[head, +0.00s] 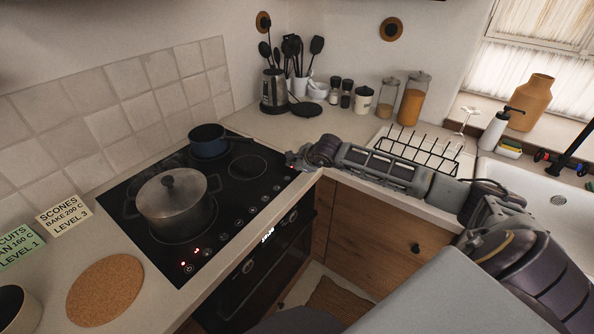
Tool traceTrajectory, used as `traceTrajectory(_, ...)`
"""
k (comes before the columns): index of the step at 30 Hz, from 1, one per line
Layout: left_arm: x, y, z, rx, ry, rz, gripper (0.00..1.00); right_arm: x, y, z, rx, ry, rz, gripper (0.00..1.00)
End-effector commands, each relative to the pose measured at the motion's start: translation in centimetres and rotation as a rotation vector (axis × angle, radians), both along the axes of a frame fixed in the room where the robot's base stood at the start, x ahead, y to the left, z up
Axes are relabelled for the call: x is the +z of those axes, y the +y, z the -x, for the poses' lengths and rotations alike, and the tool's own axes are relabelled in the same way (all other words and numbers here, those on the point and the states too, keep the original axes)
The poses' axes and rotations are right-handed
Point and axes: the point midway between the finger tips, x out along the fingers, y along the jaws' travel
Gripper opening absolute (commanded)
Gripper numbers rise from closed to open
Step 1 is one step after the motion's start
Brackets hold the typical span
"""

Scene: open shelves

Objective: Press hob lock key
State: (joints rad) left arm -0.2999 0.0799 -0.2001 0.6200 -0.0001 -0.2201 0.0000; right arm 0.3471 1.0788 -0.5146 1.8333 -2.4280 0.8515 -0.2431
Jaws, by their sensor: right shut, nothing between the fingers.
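The black glass hob (236,198) is set in the counter, with a row of small touch keys along its front edge. I cannot read which key is the lock key. My right gripper (292,160) is shut and empty, at the hob's right front corner. It is over or very close to the last keys; I cannot tell whether it touches the glass. My left gripper is not in view.
A lidded steel pot (177,203) and a blue pan (208,141) stand on the hob. The oven (262,262) is below. A black dish rack (420,152) lies beyond my right forearm. A cork mat (104,291) lies on the left counter.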

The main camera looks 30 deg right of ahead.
Motion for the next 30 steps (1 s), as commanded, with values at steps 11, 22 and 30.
traceTrajectory(11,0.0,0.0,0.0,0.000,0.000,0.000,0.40,-0.9,0.0,0.3,-0.002,0.016,0.000,0.00)
traceTrajectory(22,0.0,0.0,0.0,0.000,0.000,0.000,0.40,-0.3,-0.1,0.3,-0.002,0.018,0.002,0.00)
traceTrajectory(30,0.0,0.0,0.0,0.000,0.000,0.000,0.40,0.8,-0.1,0.2,-0.001,0.011,0.001,0.00)
